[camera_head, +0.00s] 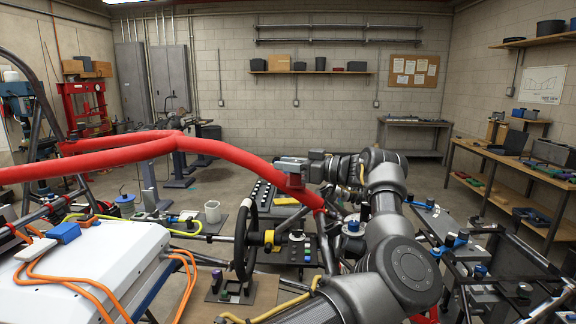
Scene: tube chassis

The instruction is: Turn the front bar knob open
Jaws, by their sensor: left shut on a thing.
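The red front bar (230,153) is a thick tube that runs from the left edge across the middle and bends down to the right. My left gripper (291,168) is at this bar, right of the picture's middle, with its arm curving up from the bottom. It is shut at the bar, apparently on the front bar knob. The knob itself is hidden by the fingers, so its turn angle cannot be read. My right gripper is not in view.
A white box (88,262) with orange cables is at the left. Dark frame tubes and blue-capped parts crowd the lower right. A workbench (517,166) stands along the right wall.

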